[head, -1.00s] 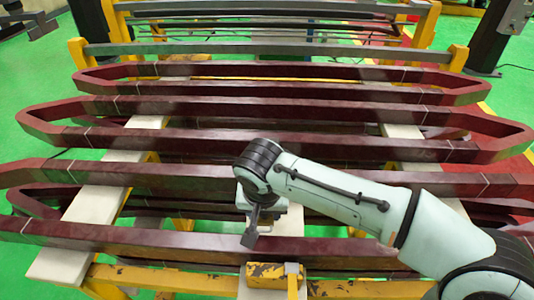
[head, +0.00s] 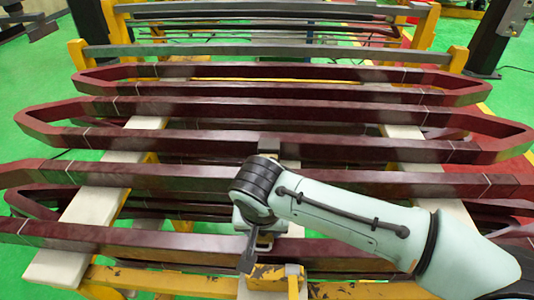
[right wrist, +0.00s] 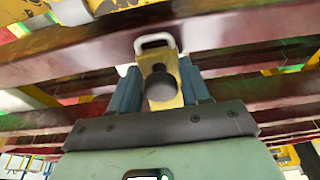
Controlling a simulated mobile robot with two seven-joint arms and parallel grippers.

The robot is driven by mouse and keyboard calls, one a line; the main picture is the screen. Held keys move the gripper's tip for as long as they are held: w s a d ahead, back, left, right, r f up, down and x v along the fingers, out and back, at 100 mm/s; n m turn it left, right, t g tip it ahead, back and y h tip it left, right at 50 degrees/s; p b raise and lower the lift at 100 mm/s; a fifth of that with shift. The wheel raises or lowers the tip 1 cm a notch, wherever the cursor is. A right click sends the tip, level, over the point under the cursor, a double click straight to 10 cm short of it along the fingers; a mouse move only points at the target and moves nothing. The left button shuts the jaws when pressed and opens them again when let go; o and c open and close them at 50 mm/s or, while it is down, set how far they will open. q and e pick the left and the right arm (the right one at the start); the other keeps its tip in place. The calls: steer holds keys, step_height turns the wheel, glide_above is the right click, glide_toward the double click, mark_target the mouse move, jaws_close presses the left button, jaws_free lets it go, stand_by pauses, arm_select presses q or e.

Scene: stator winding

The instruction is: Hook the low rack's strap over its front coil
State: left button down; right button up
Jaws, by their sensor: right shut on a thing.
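The low rack's front coil (head: 130,240) is a dark red bar running across the lower part of the head view. It also crosses the upper part of the right wrist view (right wrist: 90,65). My right gripper (head: 257,243) is over this coil, near its middle. My left gripper is out of view.
More dark red coils (head: 300,143) lie in rows behind, on pale supports (head: 95,205). A yellow front beam (head: 170,277) with a worn yellow block (head: 268,277) lies just in front of the coil. Grey bars (head: 270,48) stand at the back.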

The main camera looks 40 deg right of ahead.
steer(key=shift+s+a+b, duration=0.3)
steer(key=shift+s+a, duration=0.9)
steer(key=shift+s, duration=0.2)
steer(key=o, duration=1.6)
steer(key=shift+w, duration=0.1)
step_height(320, 180, up, 7)
steer(key=p, duration=0.6)
